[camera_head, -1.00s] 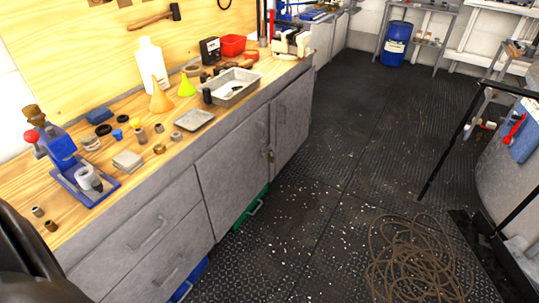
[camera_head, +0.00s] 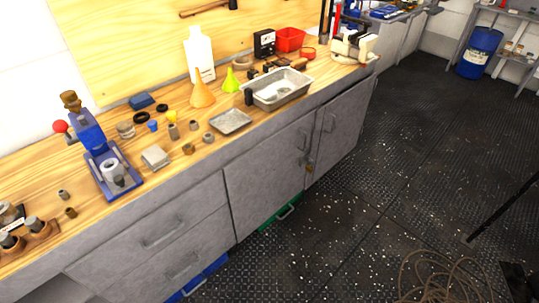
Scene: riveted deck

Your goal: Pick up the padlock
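A small brass-coloured padlock (camera_head: 309,168) hangs at the handles of the grey cabinet doors (camera_head: 270,160), under the workbench top. It is small in the head view, and its shackle cannot be made out clearly. Neither of my grippers shows in the head view now.
The wooden bench top (camera_head: 75,240) holds a blue press (camera_head: 108,165), a metal tray (camera_head: 278,88), a white bottle (camera_head: 200,55), funnels and a vise (camera_head: 355,45). A coiled cable (camera_head: 440,278) lies on the floor at lower right. The dark floor (camera_head: 350,220) before the cabinet is mostly open.

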